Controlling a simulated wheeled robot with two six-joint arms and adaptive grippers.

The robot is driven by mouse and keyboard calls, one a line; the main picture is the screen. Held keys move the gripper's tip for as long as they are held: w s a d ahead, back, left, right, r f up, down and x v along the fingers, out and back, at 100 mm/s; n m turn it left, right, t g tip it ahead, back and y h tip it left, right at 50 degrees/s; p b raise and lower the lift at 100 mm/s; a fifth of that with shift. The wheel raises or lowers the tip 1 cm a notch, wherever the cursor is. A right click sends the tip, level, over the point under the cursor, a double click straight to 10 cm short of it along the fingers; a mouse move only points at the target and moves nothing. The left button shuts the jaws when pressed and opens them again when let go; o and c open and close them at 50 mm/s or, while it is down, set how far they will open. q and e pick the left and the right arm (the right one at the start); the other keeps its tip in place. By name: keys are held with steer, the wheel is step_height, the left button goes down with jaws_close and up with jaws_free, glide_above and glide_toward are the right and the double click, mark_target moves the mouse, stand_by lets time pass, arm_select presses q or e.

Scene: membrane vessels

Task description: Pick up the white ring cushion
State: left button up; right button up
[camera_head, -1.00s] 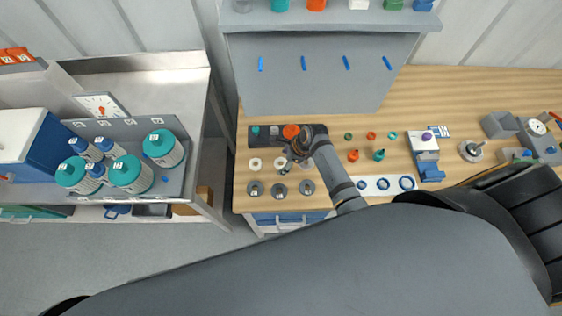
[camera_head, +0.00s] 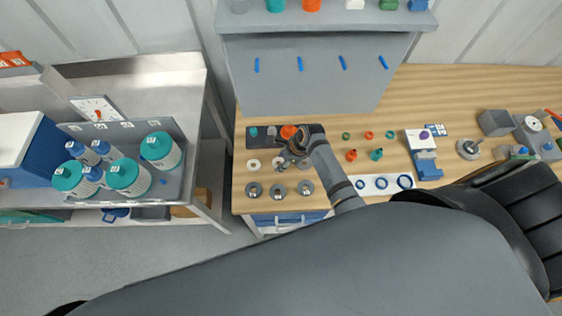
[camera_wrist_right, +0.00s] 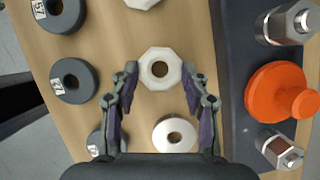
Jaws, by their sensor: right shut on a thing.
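A white ring with an angular rim (camera_wrist_right: 160,68) lies between the fingers of my right gripper (camera_wrist_right: 159,74) in the right wrist view, and the fingertips close on it from both sides. I cannot tell whether it is lifted off the table. A round white ring (camera_wrist_right: 174,134) lies just below it in that view. Part of another white ring shows at the top edge. In the head view, my right gripper (camera_head: 287,160) is over the row of white rings, partly hiding it; the leftmost ring (camera_head: 253,164) shows clear. My left gripper is not in view.
Dark grey labelled rings (camera_wrist_right: 72,80) lie in a row beside the white ones. A dark rack with an orange knob (camera_wrist_right: 276,90) and metal fittings stands on the other side. The wooden bench (camera_head: 460,90) has free room at the back right.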

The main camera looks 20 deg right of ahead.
step_height(320, 180, up, 3)
steer(key=shift+s+d+f+b, duration=0.1)
steer(key=shift+s+d+b, duration=0.05)
steer(key=shift+b, duration=0.15)
steer(key=s+d+r+b, duration=0.1)
steer(key=s+d+r, duration=0.6)
steer(key=s+r, duration=0.2)
steer(key=s, duration=0.2)
steer(key=shift+s+r, duration=0.3)
steer(key=shift+s, duration=0.05)
